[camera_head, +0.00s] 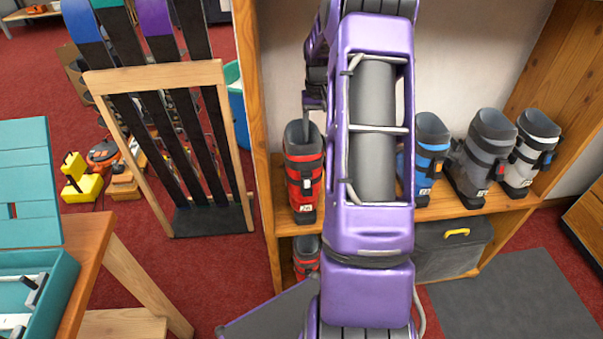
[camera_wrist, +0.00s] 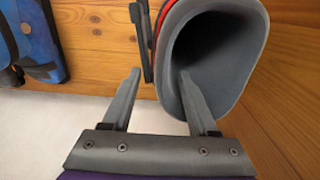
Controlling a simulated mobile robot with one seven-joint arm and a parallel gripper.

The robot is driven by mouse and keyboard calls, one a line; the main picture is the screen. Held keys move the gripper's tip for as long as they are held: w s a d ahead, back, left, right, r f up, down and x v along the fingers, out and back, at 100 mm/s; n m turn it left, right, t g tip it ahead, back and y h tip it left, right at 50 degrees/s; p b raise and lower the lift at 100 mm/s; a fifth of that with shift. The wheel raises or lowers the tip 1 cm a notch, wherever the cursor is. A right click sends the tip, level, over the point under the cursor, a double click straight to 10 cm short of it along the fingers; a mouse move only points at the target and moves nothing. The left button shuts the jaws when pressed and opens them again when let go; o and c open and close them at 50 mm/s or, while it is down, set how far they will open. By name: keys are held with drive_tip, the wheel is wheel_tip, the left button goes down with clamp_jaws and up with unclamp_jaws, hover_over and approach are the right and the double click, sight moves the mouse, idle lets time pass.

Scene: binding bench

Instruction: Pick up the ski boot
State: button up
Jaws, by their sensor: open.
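A red ski boot (camera_head: 304,175) with a dark grey cuff stands upright at the left end of the upper shelf in the head view. In the wrist view its open grey cuff (camera_wrist: 247,55) fills the upper right, with a strip of red and a dark buckle at its left. My gripper (camera_wrist: 159,72) is open. Its right finger lies over or inside the cuff opening, and its left finger is outside, beside the buckle. The cuff's wall is between them; contact cannot be told. In the head view my arm hides part of the shelf.
Blue (camera_head: 427,155), dark grey (camera_head: 483,160) and white (camera_head: 532,152) boots stand right of my arm on the wooden shelf (camera_head: 455,208). Another red boot (camera_head: 306,257) and a grey case (camera_head: 452,248) are below. The shelf's side panel (camera_head: 256,150) is close left of the red boot.

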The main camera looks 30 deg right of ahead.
drive_tip(key=shift+f, duration=0.95)
clamp_jaws()
drive_tip(key=shift+d, duration=0.15)
idle(0.4)
